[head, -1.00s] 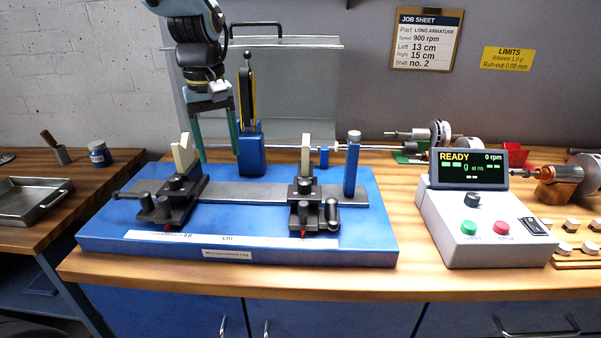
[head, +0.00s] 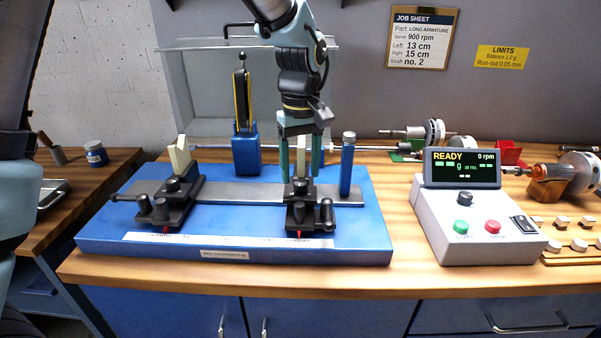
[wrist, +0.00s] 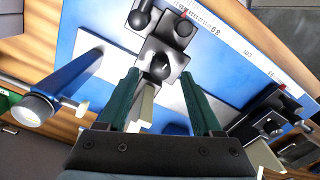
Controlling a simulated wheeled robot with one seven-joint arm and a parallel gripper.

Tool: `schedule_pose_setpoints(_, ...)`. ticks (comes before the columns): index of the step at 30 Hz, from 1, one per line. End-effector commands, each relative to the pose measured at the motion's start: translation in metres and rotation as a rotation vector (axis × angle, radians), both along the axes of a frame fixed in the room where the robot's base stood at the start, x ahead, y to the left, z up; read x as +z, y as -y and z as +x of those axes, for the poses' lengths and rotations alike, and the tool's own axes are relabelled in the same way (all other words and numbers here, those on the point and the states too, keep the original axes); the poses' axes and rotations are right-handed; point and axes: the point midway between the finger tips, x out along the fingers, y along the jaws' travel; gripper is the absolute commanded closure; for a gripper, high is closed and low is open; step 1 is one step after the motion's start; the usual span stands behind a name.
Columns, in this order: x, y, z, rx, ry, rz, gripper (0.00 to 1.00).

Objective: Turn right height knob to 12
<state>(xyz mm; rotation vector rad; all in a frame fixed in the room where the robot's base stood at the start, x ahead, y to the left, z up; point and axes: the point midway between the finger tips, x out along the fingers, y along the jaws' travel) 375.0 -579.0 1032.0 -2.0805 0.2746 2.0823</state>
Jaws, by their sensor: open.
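My gripper (head: 299,175) is open above the right support of the blue balancing machine, its two green fingers apart on either side of the pale upright. In the wrist view my gripper (wrist: 165,105) also shows open, with the right support's dark knobs beyond the fingertips. The right support (head: 302,215) is a black block with knobs on top and in front and a red pointer at the scale. The right support's knob (head: 299,187) lies just below the fingertips; I cannot read any height number on it. The left support (head: 172,200) stands apart to the left.
The scale strip (head: 220,239) runs along the front of the blue base (head: 110,236). A blue post (head: 347,165) stands close right of my gripper. The control box (head: 475,225) reads READY, 0 rpm. A job sheet (head: 420,37) hangs behind.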

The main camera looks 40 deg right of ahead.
Motion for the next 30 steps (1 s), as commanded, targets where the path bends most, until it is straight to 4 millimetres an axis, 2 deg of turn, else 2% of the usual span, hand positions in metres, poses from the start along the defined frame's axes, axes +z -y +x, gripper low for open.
schedule_pose_setpoints(6,-0.021,0.0,0.0,0.0,0.0,0.001,0.33)
schedule_pose_setpoints(16,-0.024,0.0,0.0,-0.001,0.001,0.0,0.33)
schedule_pose_setpoints(30,-0.024,0.0,0.0,-0.001,0.001,0.0,0.86)
